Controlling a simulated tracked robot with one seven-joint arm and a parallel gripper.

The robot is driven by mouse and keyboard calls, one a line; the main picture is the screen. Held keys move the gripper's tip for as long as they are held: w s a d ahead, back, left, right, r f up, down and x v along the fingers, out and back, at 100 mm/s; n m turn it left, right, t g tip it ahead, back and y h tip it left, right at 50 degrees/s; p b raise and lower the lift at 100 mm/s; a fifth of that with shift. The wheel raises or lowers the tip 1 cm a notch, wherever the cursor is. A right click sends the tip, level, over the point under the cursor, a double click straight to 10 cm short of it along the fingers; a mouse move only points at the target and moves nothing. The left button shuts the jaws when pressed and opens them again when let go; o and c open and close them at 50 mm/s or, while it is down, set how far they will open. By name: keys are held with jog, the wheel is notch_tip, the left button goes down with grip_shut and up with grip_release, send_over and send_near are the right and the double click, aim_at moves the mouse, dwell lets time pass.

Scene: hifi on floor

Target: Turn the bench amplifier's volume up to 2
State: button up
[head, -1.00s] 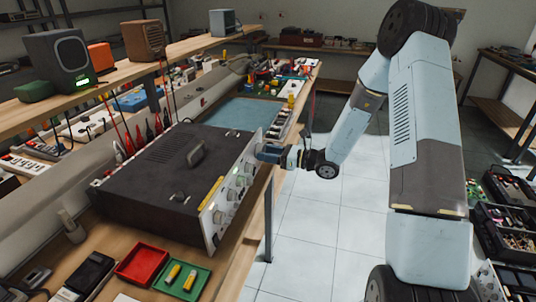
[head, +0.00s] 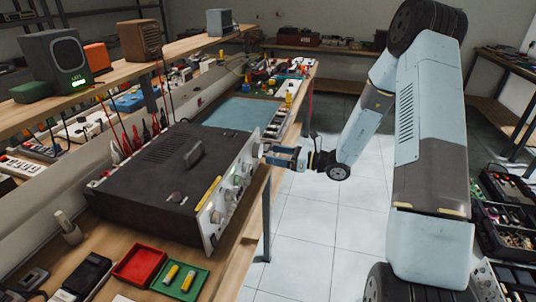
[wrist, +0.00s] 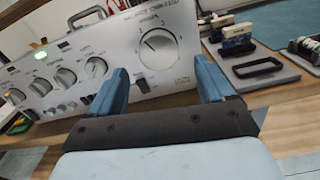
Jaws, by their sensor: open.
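The bench amplifier (head: 150,175) is a dark box with a silver front panel (head: 232,187), sitting on the wooden bench. In the wrist view, the panel (wrist: 118,48) carries a large round grey knob (wrist: 158,48) with a printed scale around it. Its label and pointer are too small to read surely. Smaller knobs (wrist: 66,77) and a lit green lamp (wrist: 40,55) are to its left. My gripper (head: 272,154) is open and empty in front of the panel. In the wrist view its blue fingers (wrist: 162,80) stand apart, below and either side of the large knob, not gripping it.
A red tray (head: 140,265) and a green tray (head: 180,278) with yellow pieces lie in front of the amplifier. A shelf (head: 100,85) with speakers runs behind it. Black and grey parts (wrist: 257,67) lie right of the panel. The floor (head: 320,230) beside the bench is clear.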

jog(key=v, duration=0.9)
jog(key=shift+d, duration=0.3)
jog(key=shift+s, duration=0.1)
jog(key=s+a+r+n+g+h, duration=0.2)
jog(key=s+r+n+g+h, duration=0.2)
jog(key=s+r+n, duration=0.35)
jog(key=s+a+r+n+g+h, duration=0.2)
jog(key=s+r+n+g+h, duration=0.15)
jog(key=s+r+n, duration=0.35)
jog(key=s+d+r+n+t+h, duration=0.7)
jog(key=s+d+r+n+h, duration=0.2)
jog(key=s, duration=0.5)
notch_tip(320, 180, up, 3)
jog(key=shift+s+d+f, duration=0.15)
jog(key=shift+s+d, duration=0.2)
jog(key=shift+d, duration=0.1)
jog(key=shift+h, duration=0.25)
